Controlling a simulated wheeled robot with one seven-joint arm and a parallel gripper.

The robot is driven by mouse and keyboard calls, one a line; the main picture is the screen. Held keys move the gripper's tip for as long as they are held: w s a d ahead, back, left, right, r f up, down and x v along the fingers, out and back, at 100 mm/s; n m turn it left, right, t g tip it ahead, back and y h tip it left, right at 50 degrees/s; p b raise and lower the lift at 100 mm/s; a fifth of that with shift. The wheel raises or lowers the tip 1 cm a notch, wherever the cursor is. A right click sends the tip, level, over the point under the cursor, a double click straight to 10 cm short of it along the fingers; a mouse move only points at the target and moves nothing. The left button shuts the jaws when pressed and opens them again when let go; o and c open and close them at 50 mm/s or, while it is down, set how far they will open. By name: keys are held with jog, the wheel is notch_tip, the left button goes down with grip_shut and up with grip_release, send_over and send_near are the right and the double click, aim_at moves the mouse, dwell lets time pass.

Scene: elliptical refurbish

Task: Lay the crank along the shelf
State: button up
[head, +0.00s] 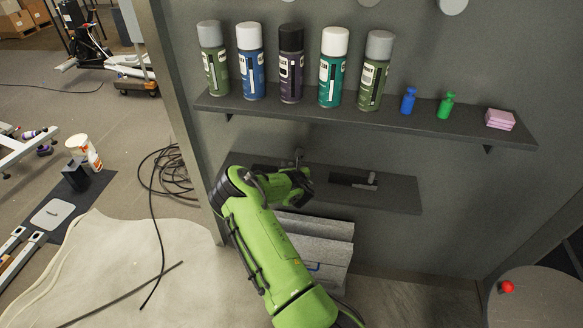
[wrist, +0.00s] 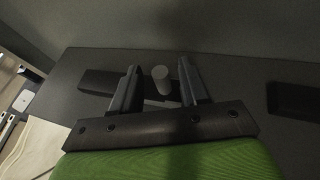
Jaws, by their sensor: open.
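A dark flat crank arm (wrist: 97,82) lies along the lower shelf (wrist: 225,72) in the wrist view, with a light grey round handle (wrist: 160,74) standing up near its right end. My gripper (wrist: 159,70) is open, with one finger on each side of the handle and a gap showing on both sides. In the head view my gripper is over the left part of the lower shelf (head: 402,198), and my arm hides much of that crank. A second crank-like dark bar (head: 346,181) with a grey handle lies farther right on the same shelf.
The upper shelf (head: 318,117) overhangs with several spray cans, a blue bottle (head: 408,100), a green bottle (head: 446,105) and pink blocks (head: 500,119). The lower shelf's right end is clear.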

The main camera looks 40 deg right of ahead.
jog(key=p+v, duration=0.5)
jog(key=v, duration=0.7)
jog(key=s+a+r+m+g+y, duration=0.2)
jog(key=a+r+m+g+y, duration=0.25)
jog(key=a+r+m, duration=1.4)
jog(key=s+a+r+m+y, duration=0.1)
jog(key=s+a+r+m, duration=0.2)
jog(key=s, duration=0.4)
jog(key=s+a+r+m+y, duration=0.1)
jog(key=s+a+r+m, duration=0.2)
jog(key=s, duration=0.5)
jog(key=s+a+r+m+g+y, duration=0.1)
jog(key=s+a+r+m, duration=0.2)
jog(key=s, duration=0.4)
jog(key=shift+a+m, duration=0.75)
jog(key=shift+a, duration=0.1)
